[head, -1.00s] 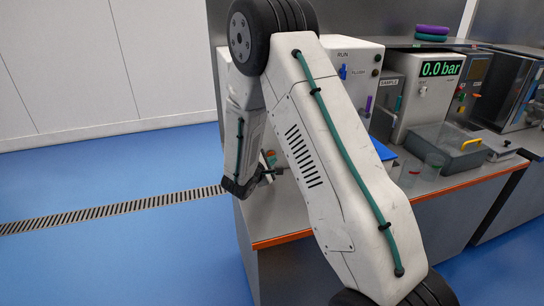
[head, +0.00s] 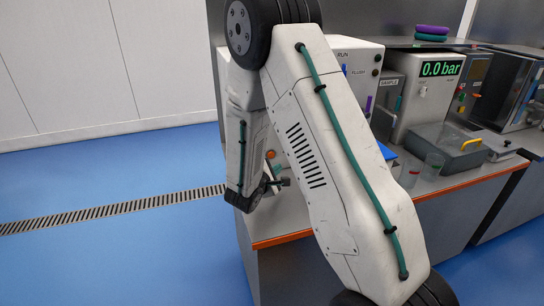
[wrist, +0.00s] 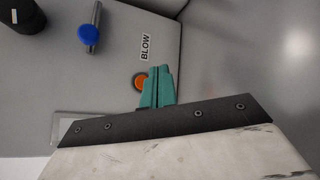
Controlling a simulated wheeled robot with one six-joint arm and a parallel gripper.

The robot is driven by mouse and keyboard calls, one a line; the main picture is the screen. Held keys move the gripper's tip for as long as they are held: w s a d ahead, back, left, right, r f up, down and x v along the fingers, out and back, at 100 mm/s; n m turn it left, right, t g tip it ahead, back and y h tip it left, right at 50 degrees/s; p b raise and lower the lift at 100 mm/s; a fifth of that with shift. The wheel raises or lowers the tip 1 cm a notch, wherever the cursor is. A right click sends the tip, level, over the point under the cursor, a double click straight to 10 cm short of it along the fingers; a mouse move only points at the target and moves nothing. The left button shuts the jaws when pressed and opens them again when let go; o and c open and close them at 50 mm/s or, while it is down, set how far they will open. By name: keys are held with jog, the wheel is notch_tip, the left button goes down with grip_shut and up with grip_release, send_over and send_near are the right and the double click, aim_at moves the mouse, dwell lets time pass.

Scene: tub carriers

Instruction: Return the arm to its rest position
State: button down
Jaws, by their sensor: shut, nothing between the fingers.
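My gripper (wrist: 157,84) shows in the wrist view as two teal fingers pressed together, with nothing between them. They point toward a grey panel with an orange round button (wrist: 141,81), which they partly overlap in the picture. Whether they touch it cannot be told. In the head view my arm is raised and bent, with its forearm hanging down at the left end of the bench. The gripper there is small and mostly hidden by my arm. The orange button (head: 271,155) shows just beside the forearm.
The grey panel carries a "BLOW" label and a blue-tipped lever (wrist: 88,36). On the bench (head: 440,190) stand a 0.0 bar gauge unit (head: 415,105), a clear tub with a yellow handle (head: 445,150) and clear cups (head: 410,173). The blue floor (head: 100,245) at left is clear.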

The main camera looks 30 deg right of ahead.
jog(key=shift+s, duration=0.1)
dwell(0.6)
jog(key=s+g, duration=0.1)
jog(key=s+d+g, duration=0.1)
jog(key=s+g, duration=0.1)
jog(key=s, duration=0.1)
jog(key=shift+d+f+h, duration=0.15)
jog(key=shift+f+h, duration=0.25)
jog(key=s, duration=0.1)
jog(key=m+g, duration=0.1)
jog(key=s+r, duration=0.1)
jog(key=shift+s+d+g, duration=0.25)
jog(key=shift+s+g, duration=0.05)
jog(key=shift+g, duration=0.1)
jog(key=s+a+r+m+g+y, duration=0.25)
jog(key=s+r+m+g, duration=0.45)
jog(key=s, duration=0.5)
jog(key=s+a+r+m+t+y, duration=0.4)
jog(key=s+a+r+y, duration=0.7)
jog(key=s+a+r, duration=0.3)
jog(key=shift+s+a+r+t+y, duration=0.35)
jog(key=shift+a+t, duration=0.35)
jog(key=shift+a, duration=0.5)
